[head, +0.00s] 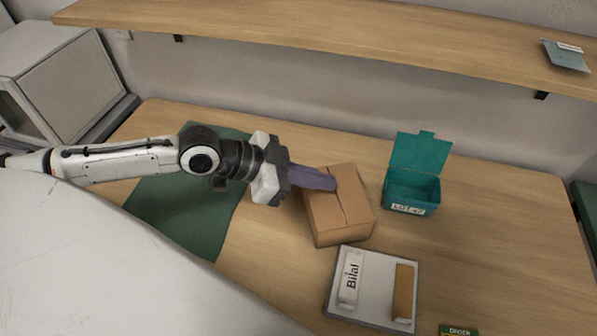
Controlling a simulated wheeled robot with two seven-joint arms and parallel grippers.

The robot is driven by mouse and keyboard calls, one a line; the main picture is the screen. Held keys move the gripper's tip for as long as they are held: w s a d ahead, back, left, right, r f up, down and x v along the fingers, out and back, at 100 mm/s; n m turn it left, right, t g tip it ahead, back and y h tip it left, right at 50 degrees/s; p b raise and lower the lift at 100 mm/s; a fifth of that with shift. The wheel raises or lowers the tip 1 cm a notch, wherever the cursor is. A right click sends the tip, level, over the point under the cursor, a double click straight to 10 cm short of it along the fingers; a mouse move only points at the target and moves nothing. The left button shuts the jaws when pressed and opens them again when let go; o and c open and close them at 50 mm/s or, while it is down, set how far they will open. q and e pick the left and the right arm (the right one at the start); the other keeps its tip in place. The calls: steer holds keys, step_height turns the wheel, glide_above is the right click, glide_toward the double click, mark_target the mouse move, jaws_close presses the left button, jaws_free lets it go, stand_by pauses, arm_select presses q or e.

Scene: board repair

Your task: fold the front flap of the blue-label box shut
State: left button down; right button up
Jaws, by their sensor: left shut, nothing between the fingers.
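A brown cardboard box (342,228) stands on the table near the middle of the head view. Its top panels look nearly flat, with a thin dark seam between them. No blue label shows on the sides I can see. My left gripper (334,183) reaches in from the left, its purple fingers shut with nothing between them. The fingers lie over the far left part of the box top and hide some of it. I cannot tell whether they touch the cardboard. My right gripper is not in view.
An open teal bin (399,200) with a raised lid stands right of the box. A pale tray (375,312) holds a "Bilal" tag and a brown piece in front. A green mat (185,215) lies left under my arm. A wooden shelf (330,38) spans the back wall.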

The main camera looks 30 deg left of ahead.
arm_select(q)
steer(key=v, duration=0.8)
steer(key=shift+d, duration=0.15)
